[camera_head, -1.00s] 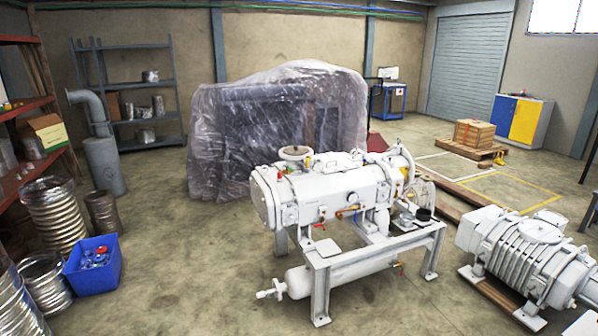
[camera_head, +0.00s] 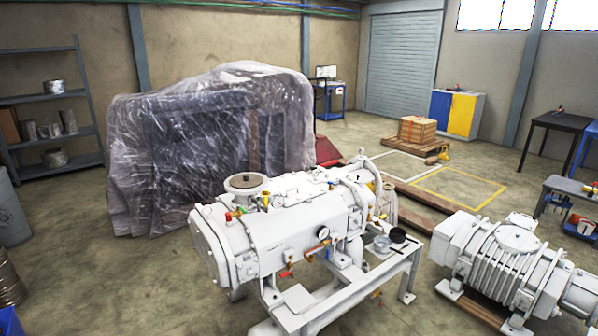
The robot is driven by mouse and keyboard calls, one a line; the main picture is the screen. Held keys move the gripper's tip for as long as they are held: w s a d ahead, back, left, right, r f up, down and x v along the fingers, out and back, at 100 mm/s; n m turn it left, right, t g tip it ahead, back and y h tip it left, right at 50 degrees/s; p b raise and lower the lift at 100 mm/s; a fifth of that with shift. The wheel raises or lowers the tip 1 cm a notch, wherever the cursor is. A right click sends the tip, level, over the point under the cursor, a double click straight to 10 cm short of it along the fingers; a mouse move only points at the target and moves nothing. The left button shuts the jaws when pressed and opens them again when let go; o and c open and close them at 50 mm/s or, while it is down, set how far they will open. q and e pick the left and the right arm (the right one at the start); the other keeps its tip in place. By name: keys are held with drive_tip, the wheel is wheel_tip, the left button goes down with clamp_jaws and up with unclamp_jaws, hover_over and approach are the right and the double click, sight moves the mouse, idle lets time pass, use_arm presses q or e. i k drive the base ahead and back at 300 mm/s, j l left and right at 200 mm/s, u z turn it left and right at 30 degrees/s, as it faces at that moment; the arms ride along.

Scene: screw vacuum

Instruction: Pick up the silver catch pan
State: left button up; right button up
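A small silver pan (camera_head: 381,244), which looks like the catch pan, sits on the white metal stand (camera_head: 395,268) at the right end of the large white screw vacuum pump (camera_head: 285,235). A small black bowl (camera_head: 398,236) stands right beside it, slightly farther right. The pan is small in this view, so its inside is hard to make out. Neither of my grippers shows in the head view.
A second white ribbed machine (camera_head: 515,260) rests on wooden beams at the right. A plastic-wrapped bulk (camera_head: 215,150) stands behind the pump. A wooden crate (camera_head: 417,130) sits on a pallet farther back.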

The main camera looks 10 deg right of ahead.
sight(381, 245)
drive_tip(key=i+l+z, duration=0.15)
drive_tip(key=i+z, duration=0.15)
drive_tip(key=z, duration=0.15)
drive_tip(key=i+z, duration=0.35)
drive_tip(key=z, duration=0.15)
drive_tip(key=i+z, duration=0.3)
drive_tip(key=z, duration=0.15)
drive_tip(key=i+l+u, duration=0.15)
drive_tip(key=i, duration=0.3)
drive_tip(key=i+l+u, duration=0.15)
drive_tip(key=i, duration=0.25)
drive_tip(key=i+l+u, duration=0.15)
drive_tip(key=i, duration=0.3)
drive_tip(key=i+l+u, duration=0.15)
drive_tip(key=u, duration=0.25)
drive_tip(key=i+l+u, duration=0.25)
drive_tip(key=u, duration=0.15)
drive_tip(key=i+l+u, duration=0.25)
drive_tip(key=u, duration=0.15)
drive_tip(key=i+l+u, duration=0.35)
drive_tip(key=l, duration=0.15)
drive_tip(key=l+u, duration=0.15)
drive_tip(key=l, duration=0.15)
